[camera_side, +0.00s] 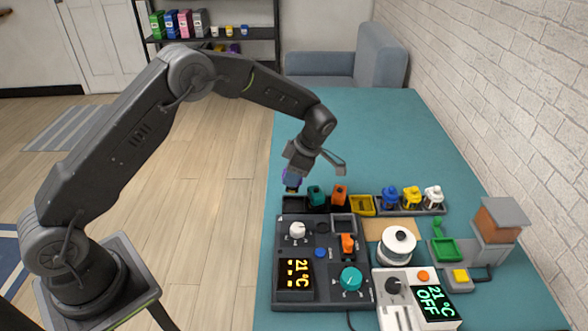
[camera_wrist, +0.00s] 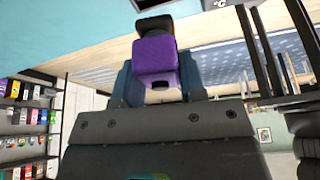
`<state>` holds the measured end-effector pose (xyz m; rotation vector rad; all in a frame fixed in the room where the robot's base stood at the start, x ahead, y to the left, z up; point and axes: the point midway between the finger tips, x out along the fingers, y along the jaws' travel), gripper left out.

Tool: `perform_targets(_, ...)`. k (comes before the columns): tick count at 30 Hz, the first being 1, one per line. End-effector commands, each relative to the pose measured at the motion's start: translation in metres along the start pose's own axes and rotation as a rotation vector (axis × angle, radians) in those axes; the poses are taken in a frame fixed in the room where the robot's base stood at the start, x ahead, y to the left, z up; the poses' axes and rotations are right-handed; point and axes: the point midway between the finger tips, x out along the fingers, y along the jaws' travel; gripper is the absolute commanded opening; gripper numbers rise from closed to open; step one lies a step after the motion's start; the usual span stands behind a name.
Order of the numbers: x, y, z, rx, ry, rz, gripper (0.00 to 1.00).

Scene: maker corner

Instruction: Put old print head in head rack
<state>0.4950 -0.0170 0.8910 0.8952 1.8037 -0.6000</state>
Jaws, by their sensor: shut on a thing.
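My gripper (camera_side: 291,172) points down above the near left part of the teal table and is shut on a purple print head (camera_side: 291,182). In the wrist view the purple head (camera_wrist: 155,60), with a dark end, sits between the two fingers of my gripper (camera_wrist: 157,85). In the side view the head is just above a dark compartment at the left end of a row (camera_side: 293,203); I cannot tell whether it touches. A green head (camera_side: 316,196) and an orange head (camera_side: 339,194) stand to its right. A second rack (camera_side: 433,210) holds blue, yellow and white heads.
A yellow tray (camera_side: 361,206) lies between the two rows. A dark control box (camera_side: 315,266) with knobs and a display stands in front. A white spool (camera_side: 397,245), a white display unit (camera_side: 405,297) and a green tray (camera_side: 445,249) are to the right. The table behind is clear.

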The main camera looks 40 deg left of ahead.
Motion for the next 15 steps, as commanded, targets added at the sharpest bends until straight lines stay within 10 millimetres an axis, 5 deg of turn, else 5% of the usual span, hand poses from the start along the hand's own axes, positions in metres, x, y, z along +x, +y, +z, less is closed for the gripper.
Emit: perform_targets(15,0.042,0.0,0.018,0.004,0.0,0.003,0.11)
